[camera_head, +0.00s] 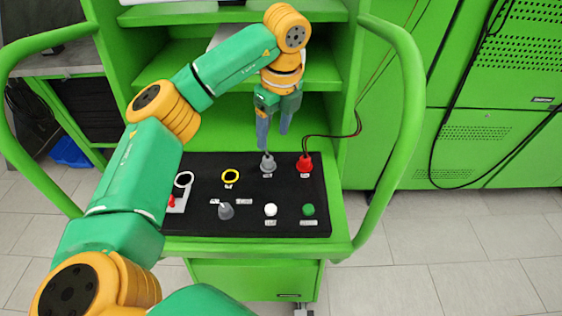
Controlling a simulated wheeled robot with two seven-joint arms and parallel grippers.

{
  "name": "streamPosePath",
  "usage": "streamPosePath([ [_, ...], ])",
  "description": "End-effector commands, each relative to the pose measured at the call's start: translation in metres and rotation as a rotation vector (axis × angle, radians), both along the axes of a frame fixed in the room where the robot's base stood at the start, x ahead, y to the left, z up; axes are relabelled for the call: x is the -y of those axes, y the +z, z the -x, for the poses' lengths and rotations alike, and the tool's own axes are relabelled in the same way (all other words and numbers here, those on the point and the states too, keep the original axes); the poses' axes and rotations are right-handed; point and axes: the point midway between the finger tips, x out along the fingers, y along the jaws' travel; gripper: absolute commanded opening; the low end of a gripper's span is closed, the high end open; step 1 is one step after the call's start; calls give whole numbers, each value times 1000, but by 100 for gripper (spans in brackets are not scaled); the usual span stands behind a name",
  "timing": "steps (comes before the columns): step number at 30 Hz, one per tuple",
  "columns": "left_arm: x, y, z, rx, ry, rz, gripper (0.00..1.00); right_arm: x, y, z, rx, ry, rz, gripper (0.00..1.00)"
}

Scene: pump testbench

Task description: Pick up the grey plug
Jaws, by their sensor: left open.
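The grey plug (268,162) stands upright on the black panel (245,188), toward its back edge. My left gripper (272,140) comes down from above, just behind and above the grey plug, with its two fingers apart. The fingertips look close to the top of the plug; I cannot tell whether they touch it. Nothing is between the fingers that I can make out. My right gripper is not in the view.
Green rails (408,110) flank the bench.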

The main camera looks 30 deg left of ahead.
Motion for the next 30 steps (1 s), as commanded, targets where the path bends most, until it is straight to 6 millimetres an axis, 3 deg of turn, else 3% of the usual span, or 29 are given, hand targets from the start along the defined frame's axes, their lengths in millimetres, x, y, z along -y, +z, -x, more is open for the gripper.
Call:
streamPosePath([
  [1,0,-8,0,0,0,0,65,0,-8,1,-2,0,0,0],
  [5,-2,-20,1,-5,-1,1,65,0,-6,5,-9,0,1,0],
  [11,-7,-51,6,-9,-3,-1,65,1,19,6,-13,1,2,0],
  [15,-9,-72,5,-2,-2,-1,65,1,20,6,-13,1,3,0],
  [21,-9,-76,4,0,-3,0,65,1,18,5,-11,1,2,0],
  [23,-9,-76,4,0,-3,0,52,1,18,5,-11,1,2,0],
  [28,-9,-76,4,0,-3,1,6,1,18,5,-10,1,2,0],
  [30,-9,-76,4,0,-3,1,0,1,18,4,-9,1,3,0],
])
